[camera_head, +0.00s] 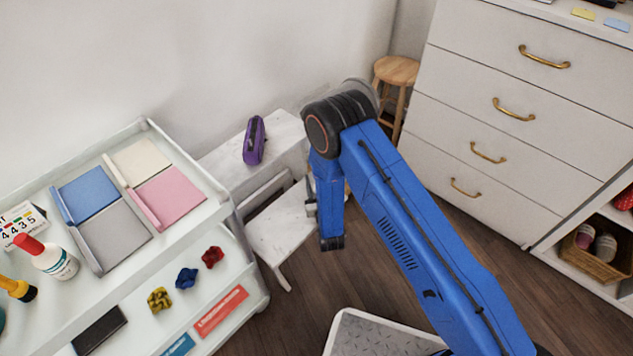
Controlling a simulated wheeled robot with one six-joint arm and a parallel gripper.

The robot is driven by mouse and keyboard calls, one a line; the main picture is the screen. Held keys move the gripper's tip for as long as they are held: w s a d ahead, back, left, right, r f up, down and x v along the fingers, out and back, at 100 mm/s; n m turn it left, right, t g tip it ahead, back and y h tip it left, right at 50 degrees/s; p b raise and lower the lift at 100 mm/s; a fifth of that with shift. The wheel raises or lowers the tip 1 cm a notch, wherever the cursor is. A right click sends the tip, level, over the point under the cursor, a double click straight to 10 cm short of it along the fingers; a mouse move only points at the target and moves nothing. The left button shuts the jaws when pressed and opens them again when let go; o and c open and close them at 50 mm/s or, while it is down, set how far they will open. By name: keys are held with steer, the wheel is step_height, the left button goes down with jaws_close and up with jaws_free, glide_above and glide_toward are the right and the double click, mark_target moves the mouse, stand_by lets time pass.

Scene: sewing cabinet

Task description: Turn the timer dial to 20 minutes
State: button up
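I cannot pick out a timer dial for certain in the head view. A purple object with a dark face (254,141) stands on a pale bench at the centre left; its details are too small to read. My blue arm reaches in from the lower right, bends at a dark elbow and points down in front of the bench. My gripper (311,205) seems to be the small grey part at the left of the arm's lower end, right of the purple object and lower in the picture. Its fingers are mostly hidden, and I see nothing held.

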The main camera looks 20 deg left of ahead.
steer(key=o, duration=1.1)
steer(key=v, duration=1.7)
steer(key=shift+s, duration=0.25)
steer(key=shift+w, duration=0.1)
